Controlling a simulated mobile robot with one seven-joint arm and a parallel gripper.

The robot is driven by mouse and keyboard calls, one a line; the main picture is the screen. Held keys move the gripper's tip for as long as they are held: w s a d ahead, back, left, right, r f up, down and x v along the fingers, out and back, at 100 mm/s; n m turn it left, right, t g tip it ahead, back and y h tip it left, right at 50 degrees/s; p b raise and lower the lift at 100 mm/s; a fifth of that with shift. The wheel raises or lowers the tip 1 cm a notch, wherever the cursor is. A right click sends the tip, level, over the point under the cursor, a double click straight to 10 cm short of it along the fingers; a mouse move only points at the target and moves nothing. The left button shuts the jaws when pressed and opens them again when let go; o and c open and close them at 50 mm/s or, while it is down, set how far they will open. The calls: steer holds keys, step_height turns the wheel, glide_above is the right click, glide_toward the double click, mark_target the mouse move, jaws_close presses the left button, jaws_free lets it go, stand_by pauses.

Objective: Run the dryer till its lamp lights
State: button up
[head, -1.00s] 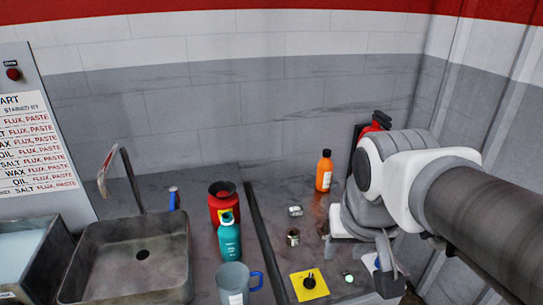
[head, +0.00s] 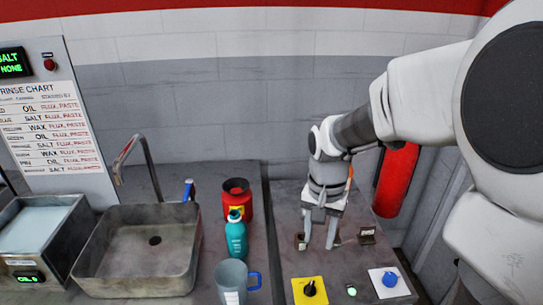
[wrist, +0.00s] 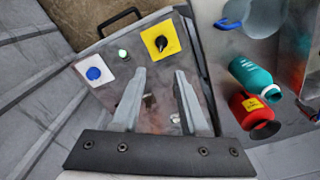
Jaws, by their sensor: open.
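No part in view is labelled as a dryer. At the front right, a bench panel carries a black knob (head: 310,289) on a yellow plate, a blue knob (head: 389,279) on a white plate, and a small pale-green round lamp (head: 351,290) between them. I cannot tell whether the lamp is lit. In the wrist view, the black knob (wrist: 160,43), lamp (wrist: 123,54) and blue knob (wrist: 94,73) lie beyond the fingertips. My gripper (head: 318,243) points down over the bench behind these controls, open and empty; it also shows in the wrist view (wrist: 160,82).
A small metal fitting (head: 300,242) and a dark one (head: 367,236) flank my gripper. A teal bottle (head: 236,240), red container (head: 238,199) and blue-handled jug (head: 232,281) stand left. A sink (head: 125,274) is farther left. A red cylinder (head: 397,178) is behind right.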

mark_target(310, 286)
steer(key=f, duration=0.6)
steer(key=f+b, duration=0.1)
steer(key=f, duration=0.5)
steer(key=f+b, duration=0.1)
steer(key=f, duration=0.5)
steer(key=shift+w, duration=0.25)
jaws_close()
